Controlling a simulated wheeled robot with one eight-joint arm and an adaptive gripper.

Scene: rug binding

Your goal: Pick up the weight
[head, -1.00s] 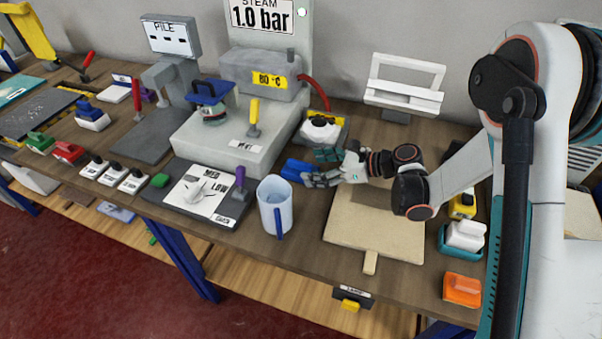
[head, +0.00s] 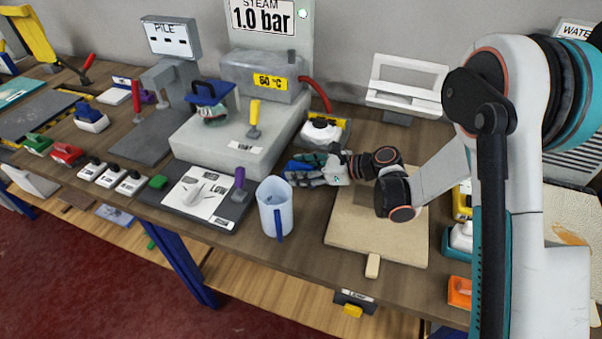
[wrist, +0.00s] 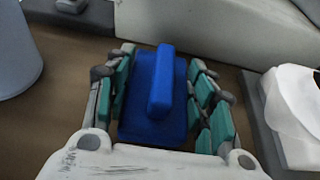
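A blue block with a raised blue bar handle, which I take to be the weight (wrist: 172,120), lies between my fingers in the wrist view. My gripper (wrist: 163,98) is open, with teal-padded fingers on both sides of the block. A narrow gap shows on the right; on the left the pads are very close, and I cannot tell whether they touch. In the head view my gripper (head: 300,174) is low over the bench and hides most of the blue block (head: 297,165).
A pale mug (head: 275,205) stands just in front of my gripper. The grey press base (head: 240,150) is behind to the left, and a white-topped device (head: 321,131) is close behind. A beige board (head: 375,240) lies under my arm.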

